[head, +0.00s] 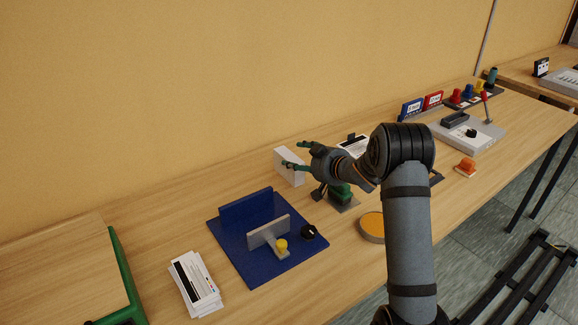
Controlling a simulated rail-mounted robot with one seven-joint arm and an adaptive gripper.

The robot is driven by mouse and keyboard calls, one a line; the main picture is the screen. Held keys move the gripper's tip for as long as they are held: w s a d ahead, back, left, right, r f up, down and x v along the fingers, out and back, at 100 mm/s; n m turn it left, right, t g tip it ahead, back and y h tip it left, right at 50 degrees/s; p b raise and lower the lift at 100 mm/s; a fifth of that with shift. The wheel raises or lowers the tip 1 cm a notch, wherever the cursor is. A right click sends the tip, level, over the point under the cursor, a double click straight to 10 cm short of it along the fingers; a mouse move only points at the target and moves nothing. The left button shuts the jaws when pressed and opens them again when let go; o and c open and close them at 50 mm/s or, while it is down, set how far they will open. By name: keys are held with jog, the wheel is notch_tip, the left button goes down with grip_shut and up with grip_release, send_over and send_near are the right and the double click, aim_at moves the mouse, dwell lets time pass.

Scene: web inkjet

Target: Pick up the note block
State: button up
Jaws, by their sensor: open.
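A plain white block (292,178), which looks like the note block, stands upright on the wooden table near the yellow wall. My gripper (291,154) reaches in from the right with its dark green fingers spread and pointing left. The fingers overlap the block's upper part in the head view. One finger passes in front of its face and hides part of it. I cannot tell whether they touch the block or how far apart they are. Nothing shows held between the fingers.
A green device (341,194) stands just below my gripper. A blue fixture (231,252) with a grey upright plate lies front left. A stack of printed sheets (196,284) is further left. A round tan disc (372,226) lies near my arm. Table left of the block is clear.

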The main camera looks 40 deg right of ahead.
jog(key=x, duration=0.4)
jog(key=shift+a+f+p, duration=0.3)
jog(key=shift+p, duration=0.1)
jog(key=shift+w+d+f, duration=0.1)
jog(key=shift+w+f, duration=0.1)
jog(key=shift+w, duration=0.3)
jog(key=c, duration=0.3)
jog(key=c, duration=0.8)
jog(key=shift+o, duration=0.2)
